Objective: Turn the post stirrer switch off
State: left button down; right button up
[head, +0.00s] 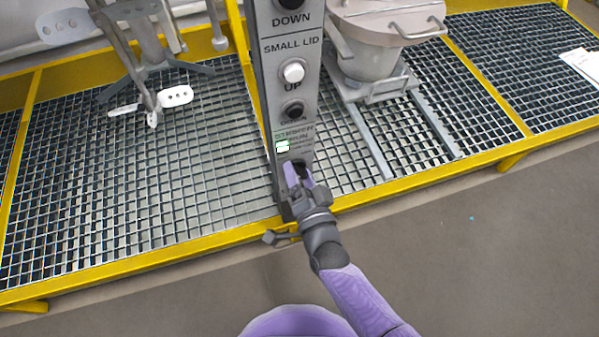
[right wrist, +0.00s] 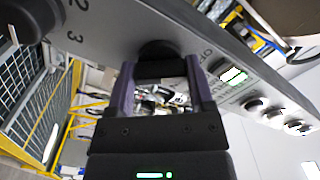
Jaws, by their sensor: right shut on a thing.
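The grey control post (head: 266,88) stands upright with a column of buttons. Its stirrer switch is a dark knob near the bottom, mostly hidden by my gripper in the head view. In the right wrist view the knob (right wrist: 158,49) sits between my fingertips. A lit green lamp (head: 283,146) by the stirrer label is just above the switch; it also shows in the right wrist view (right wrist: 235,77). My right gripper (head: 299,173) is shut on the knob, purple fingers at its sides. The knob's pointing direction is hard to read. My left gripper is not in view.
Yellow-edged grating (head: 150,175) surrounds the post. A stirrer with white paddles (head: 175,97) stands at left, and a lidded metal vessel (head: 378,62) at right behind the post. Open grey floor (head: 480,240) lies in front.

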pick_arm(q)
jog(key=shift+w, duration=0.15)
pick_arm(e)
jog(key=shift+n, duration=0.3)
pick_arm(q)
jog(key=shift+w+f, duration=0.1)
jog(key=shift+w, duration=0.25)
pick_arm(e)
jog(key=o, duration=1)
jog(key=shift+o, duration=1.2)
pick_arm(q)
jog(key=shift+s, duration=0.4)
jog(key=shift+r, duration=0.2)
pick_arm(e)
jog(key=shift+s, duration=0.1)
